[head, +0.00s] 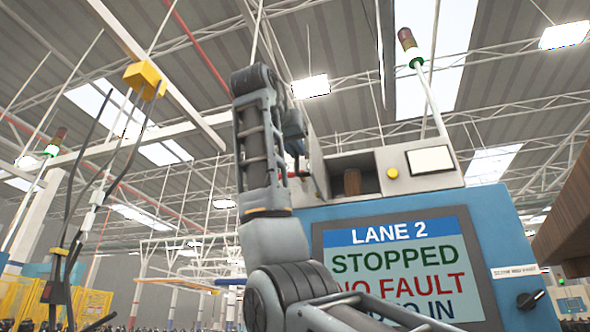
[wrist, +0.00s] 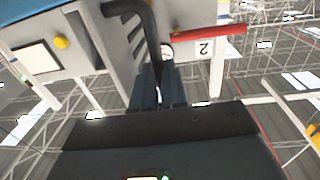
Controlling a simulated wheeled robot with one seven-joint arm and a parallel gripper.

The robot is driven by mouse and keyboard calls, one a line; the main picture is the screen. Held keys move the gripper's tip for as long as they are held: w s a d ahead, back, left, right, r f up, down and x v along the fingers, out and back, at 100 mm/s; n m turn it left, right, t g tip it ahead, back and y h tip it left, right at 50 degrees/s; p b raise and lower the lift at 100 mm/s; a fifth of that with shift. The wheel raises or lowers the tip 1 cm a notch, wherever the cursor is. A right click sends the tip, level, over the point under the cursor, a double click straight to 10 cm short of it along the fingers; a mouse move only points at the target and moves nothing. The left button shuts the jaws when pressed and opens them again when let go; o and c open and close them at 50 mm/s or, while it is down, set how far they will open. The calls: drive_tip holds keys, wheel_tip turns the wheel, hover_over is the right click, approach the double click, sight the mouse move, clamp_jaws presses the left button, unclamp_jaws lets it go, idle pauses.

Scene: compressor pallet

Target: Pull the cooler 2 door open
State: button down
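I cannot tell whether this panel is the cooler 2 door. A dark bent bar (wrist: 146,22) runs down from the top edge to my gripper (wrist: 161,84). The two dark blue fingers stand close together around the bar's lower end. I cannot tell whether they touch or clamp it. In the head view my raised arm covers most of the gripper and the area in front of it.
A blue cabinet (head: 497,235) with a "LANE 2 STOPPED NO FAULT" screen (head: 398,262) stands right of my arm. On top is a grey box with an open niche, a yellow button (head: 392,173) and a white display (head: 430,159). A yellow hoist block (head: 143,78) hangs at left.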

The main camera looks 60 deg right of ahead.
drive_tip(key=c, duration=1.2)
unclamp_jaws()
drive_tip(key=shift+o, duration=0.2)
drive_tip(key=b+v, duration=0.2)
drive_tip(key=v, duration=0.5)
drive_tip(key=shift+a, duration=0.4)
